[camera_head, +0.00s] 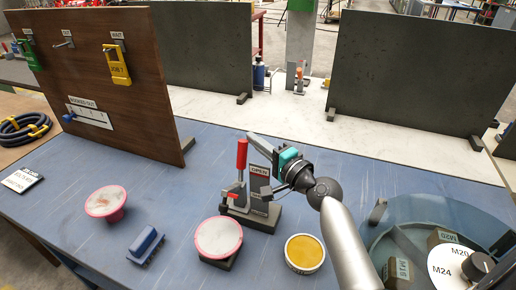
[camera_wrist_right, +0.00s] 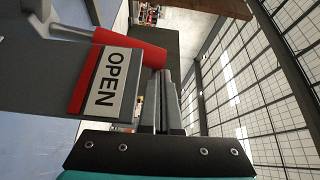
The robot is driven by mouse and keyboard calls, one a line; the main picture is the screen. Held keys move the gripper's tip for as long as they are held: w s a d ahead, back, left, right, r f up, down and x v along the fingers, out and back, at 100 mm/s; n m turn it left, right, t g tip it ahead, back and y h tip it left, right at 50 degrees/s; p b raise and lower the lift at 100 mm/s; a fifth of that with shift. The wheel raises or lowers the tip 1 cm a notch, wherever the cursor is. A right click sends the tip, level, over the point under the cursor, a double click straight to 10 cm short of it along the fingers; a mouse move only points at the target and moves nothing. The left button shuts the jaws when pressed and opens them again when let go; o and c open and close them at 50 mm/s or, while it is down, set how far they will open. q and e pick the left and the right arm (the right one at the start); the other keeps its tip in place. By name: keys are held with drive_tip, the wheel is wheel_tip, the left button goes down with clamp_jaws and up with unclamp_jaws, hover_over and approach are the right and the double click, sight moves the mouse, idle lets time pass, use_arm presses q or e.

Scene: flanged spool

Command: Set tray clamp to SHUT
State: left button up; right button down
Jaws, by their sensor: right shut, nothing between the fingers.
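The tray clamp (camera_head: 250,214) stands on the blue table on a dark base. Its red handle (camera_head: 241,154) points upright, and a plate (camera_head: 259,170) beside it reads OPEN. My right gripper (camera_head: 257,142) comes in from the right, with its shut, empty fingers close to the top of the handle. In the right wrist view, the red handle (camera_wrist_right: 130,55) and the OPEN label (camera_wrist_right: 108,80) are beside the shut fingers (camera_wrist_right: 162,95). I cannot tell whether the fingers touch the handle. My left gripper is not in view.
Red-rimmed spools (camera_head: 106,200) (camera_head: 218,237), a blue block-like item (camera_head: 146,244) and a yellow-topped tin (camera_head: 305,252) stand in front. A round tray (camera_head: 382,238) with marked blocks is at right. A brown board (camera_head: 120,120) with tags stands at left, dark panels (camera_head: 424,70) behind.

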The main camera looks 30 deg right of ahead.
sight(241, 139)
drive_tip(key=shift+s+a+r+n+t+y+b, duration=0.2)
drive_tip(key=shift+s+a+n+b, duration=0.15)
drive_tip(key=shift+s+a, duration=0.25)
drive_tip(key=shift+s+a+r+n+t+y+b, duration=0.15)
drive_tip(key=shift+s+a+n+t+b, duration=0.15)
drive_tip(key=shift+s+a, duration=0.3)
drive_tip(key=shift+s+a+n+b, duration=0.35)
drive_tip(key=shift+s+a+b, duration=0.15)
drive_tip(key=shift+s+a, duration=0.25)
drive_tip(key=shift+s+a+n+b, duration=0.3)
drive_tip(key=shift+s+a+b, duration=0.2)
drive_tip(key=shift+a, duration=0.3)
drive_tip(key=b+v, duration=0.5)
drive_tip(key=v, duration=1)
drive_tip(key=shift+f, duration=0.35)
